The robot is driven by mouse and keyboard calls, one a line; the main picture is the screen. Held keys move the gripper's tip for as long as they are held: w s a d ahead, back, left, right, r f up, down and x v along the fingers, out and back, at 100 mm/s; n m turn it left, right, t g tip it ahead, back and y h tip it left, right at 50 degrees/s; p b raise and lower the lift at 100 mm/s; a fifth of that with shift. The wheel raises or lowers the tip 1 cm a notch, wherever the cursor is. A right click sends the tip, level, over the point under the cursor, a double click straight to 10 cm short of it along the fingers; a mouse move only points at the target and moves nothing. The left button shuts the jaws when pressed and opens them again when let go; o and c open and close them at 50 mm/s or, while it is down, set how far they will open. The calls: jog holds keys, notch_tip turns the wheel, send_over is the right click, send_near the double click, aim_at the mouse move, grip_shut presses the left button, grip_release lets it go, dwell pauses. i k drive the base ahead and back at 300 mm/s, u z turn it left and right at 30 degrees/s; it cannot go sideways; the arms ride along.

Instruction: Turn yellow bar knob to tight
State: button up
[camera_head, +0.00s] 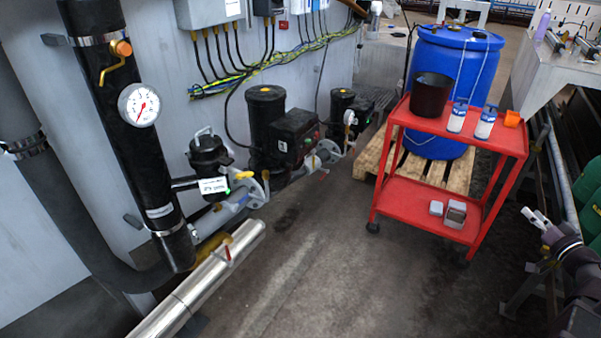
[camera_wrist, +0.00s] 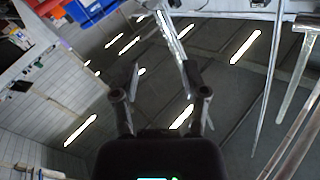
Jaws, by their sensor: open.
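A yellow bar handle (camera_head: 111,71) sits by an orange cap on the thick black upright pipe at the upper left of the head view, just above a round white gauge (camera_head: 139,104). Another yellow part (camera_head: 212,246) shows low by the silver pipe, and a small yellow one (camera_head: 243,175) by the pump; I cannot tell which is the knob meant. My gripper (camera_head: 536,217) is at the far right of the head view, far from all of them. In the wrist view my gripper (camera_wrist: 161,80) is open, with nothing between its fingers. No yellow knob is seen there.
A red cart (camera_head: 455,127) with a black pot and bottles stands between my gripper and the pipes, before a blue barrel (camera_head: 452,62). A silver pipe (camera_head: 205,285) runs low at the left. The middle floor (camera_head: 310,260) is clear.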

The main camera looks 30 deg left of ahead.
aim_at(239, 175)
jog(key=u, duration=1.85)
jog(key=i, duration=0.6)
jog(key=z, duration=0.1)
jog(key=k, duration=0.6)
jog(key=z, duration=0.05)
